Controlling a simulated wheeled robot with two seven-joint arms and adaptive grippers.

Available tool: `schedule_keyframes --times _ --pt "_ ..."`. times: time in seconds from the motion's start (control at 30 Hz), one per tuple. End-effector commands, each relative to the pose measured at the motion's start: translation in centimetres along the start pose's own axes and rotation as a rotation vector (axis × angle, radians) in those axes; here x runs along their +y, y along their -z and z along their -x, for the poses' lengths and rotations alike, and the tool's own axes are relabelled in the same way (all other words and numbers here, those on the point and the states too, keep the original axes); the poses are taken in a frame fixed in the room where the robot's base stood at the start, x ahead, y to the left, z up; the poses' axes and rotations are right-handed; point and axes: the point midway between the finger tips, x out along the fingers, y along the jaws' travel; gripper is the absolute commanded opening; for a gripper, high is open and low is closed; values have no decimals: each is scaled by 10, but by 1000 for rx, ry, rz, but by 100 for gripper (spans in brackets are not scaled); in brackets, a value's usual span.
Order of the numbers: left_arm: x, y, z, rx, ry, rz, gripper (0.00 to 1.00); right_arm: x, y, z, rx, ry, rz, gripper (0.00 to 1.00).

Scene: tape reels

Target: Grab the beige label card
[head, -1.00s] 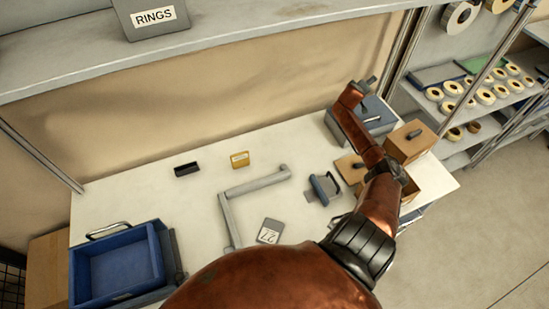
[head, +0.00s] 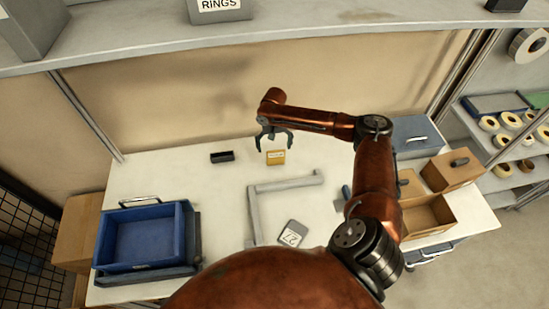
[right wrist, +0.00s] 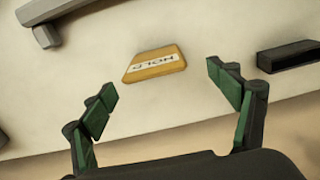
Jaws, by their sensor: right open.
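The label card (head: 276,160), mustard-beige with a white strip, stands on the white table near the back wall. In the right wrist view the card (right wrist: 152,72) shows the word HOLD on its strip and lies just beyond the fingertips, roughly between them. My right gripper (head: 274,147) is open and empty, pointing down just above the card with a finger to each side. Its green finger pads (right wrist: 161,84) also show in the wrist view, apart from the card. My left gripper is not in view.
A small black holder (head: 222,157) sits left of the card. A grey angled bar (head: 285,186) and a grey card marked 27 (head: 292,233) lie in front. A blue tray (head: 147,237) stands at left, a cardboard box (head: 428,216) at right.

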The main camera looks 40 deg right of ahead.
Motion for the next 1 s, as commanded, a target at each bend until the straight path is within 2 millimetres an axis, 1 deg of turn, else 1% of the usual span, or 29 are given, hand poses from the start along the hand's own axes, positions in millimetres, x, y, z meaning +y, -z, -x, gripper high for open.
schedule_keyframes --times 0.17,0.3,0.43,0.53,0.73,1.0 --pt "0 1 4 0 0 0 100 3 -3 -19 0 -2 1 82" --pt "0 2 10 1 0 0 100 7 -8 -38 1 0 1 82" --pt "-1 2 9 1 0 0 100 6 -7 -54 2 1 2 82" --pt "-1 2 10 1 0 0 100 6 -6 -59 3 1 2 82" --pt "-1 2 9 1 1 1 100 6 -6 -59 4 1 2 82" --pt "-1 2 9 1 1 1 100 6 -6 -59 4 1 2 63"
